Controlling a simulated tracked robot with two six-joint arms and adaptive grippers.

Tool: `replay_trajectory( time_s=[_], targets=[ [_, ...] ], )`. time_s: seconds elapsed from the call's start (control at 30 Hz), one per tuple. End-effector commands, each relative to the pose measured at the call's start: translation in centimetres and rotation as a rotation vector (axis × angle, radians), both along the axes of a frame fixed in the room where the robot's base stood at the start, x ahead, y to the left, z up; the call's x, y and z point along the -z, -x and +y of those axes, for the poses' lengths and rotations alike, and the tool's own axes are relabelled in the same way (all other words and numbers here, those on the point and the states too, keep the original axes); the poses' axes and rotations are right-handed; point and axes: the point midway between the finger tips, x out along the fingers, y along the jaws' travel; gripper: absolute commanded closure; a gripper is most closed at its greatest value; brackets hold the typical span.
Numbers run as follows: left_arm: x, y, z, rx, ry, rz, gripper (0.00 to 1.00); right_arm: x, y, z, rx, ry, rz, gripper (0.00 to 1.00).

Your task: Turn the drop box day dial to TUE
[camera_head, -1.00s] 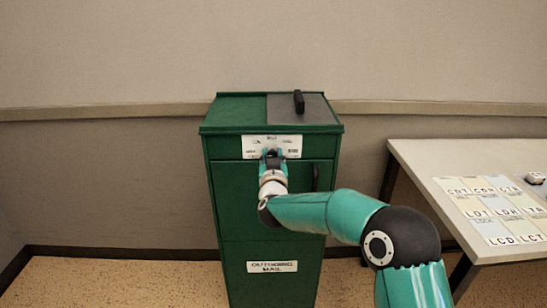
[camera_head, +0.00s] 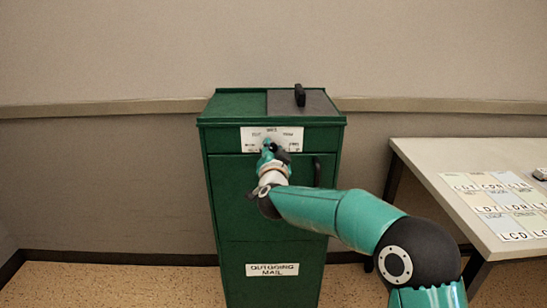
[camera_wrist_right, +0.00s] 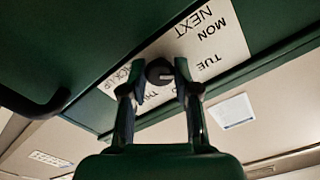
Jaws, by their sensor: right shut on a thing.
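The green drop box (camera_head: 225,190) stands against the wall. A white day plate (camera_head: 290,133) is on its upper front. The plate shows rotated in the right wrist view (camera_wrist_right: 225,45), with NEXT, MON and TUE readable, THU partly hidden. A small dark round dial (camera_wrist_right: 158,73) with a pale mark sits at the plate. I cannot tell which day the mark points at. My right gripper (camera_head: 270,146) is at the plate; its two fingers (camera_wrist_right: 160,66) are shut on the dial, one on each side. It hides the dial in the head view. My left gripper is out of view.
A dark handle (camera_head: 317,172) is on the box front right of the gripper. A black handle (camera_head: 299,95) stands on the lid. A table (camera_head: 430,158) with lettered cards (camera_head: 500,205) is at the right. Floor left of the box is clear.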

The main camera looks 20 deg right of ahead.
Motion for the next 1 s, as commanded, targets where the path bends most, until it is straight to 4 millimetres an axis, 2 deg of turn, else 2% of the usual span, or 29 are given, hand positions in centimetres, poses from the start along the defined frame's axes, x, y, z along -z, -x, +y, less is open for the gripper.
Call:
replay_trajectory(
  time_s=[0.03,0.3,0.8,0.83,0.97,1.0],
  targets=[
    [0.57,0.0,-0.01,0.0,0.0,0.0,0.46,0.35,0.02,-0.16,0.003,-0.03,-0.008,1.0],
    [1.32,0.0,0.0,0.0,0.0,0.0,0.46,0.25,0.05,-0.22,0.003,-0.136,-0.037,1.0],
    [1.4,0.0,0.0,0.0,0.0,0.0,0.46,0.23,0.07,-0.33,0.006,-0.16,-0.041,1.0],
    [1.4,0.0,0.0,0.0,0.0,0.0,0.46,0.24,0.07,-0.34,0.006,-0.16,-0.041,0.68],
    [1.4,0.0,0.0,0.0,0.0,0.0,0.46,0.21,0.07,-0.32,0.005,-0.159,-0.042,0.46],
    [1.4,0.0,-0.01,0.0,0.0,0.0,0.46,0.19,0.06,-0.3,0.005,-0.159,-0.042,0.45]
  ],
)
